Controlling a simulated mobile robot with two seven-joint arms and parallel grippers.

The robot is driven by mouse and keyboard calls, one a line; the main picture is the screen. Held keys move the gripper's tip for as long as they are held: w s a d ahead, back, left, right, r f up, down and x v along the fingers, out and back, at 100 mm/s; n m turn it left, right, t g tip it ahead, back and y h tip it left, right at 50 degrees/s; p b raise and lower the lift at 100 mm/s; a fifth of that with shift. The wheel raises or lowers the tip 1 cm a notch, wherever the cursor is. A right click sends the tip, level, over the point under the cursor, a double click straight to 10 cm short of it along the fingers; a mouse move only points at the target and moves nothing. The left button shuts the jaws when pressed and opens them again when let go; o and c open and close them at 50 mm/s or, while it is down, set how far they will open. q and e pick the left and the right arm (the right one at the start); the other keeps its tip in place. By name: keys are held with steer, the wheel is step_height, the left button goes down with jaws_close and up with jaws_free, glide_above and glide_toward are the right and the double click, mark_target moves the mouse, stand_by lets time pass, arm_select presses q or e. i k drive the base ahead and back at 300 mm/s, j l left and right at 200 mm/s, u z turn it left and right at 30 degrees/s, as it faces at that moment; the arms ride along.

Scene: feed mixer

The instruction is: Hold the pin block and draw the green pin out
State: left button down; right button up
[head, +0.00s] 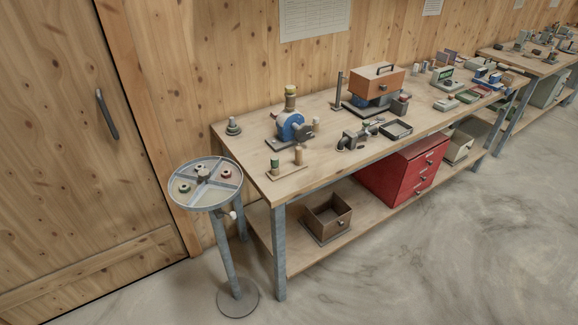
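Near the front left corner of the workbench is a small flat wooden board (287,173) with two short upright pieces on it. The left upright is dark green (275,163) and looks like the green pin. The right upright is a plain wood-coloured peg (299,156). The board looks like the pin block, but it is too small in view to be sure, and how deep the green piece sits cannot be told. Neither of my grippers is in view.
Behind the board stands a blue round machine (291,127). A round divided tray (205,181) on a stand is left of the workbench (320,165). An orange-brown box (375,82) and a dark tray (396,129) lie further right. Open floor lies in front.

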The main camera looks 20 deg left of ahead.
mark_target(273, 159)
steer(key=u, duration=0.3)
steer(key=i+l+u, duration=0.15)
steer(key=u, duration=0.2)
steer(key=i+l+u, duration=0.2)
steer(key=u, duration=0.15)
steer(key=i+l+u, duration=0.2)
steer(key=u, duration=0.2)
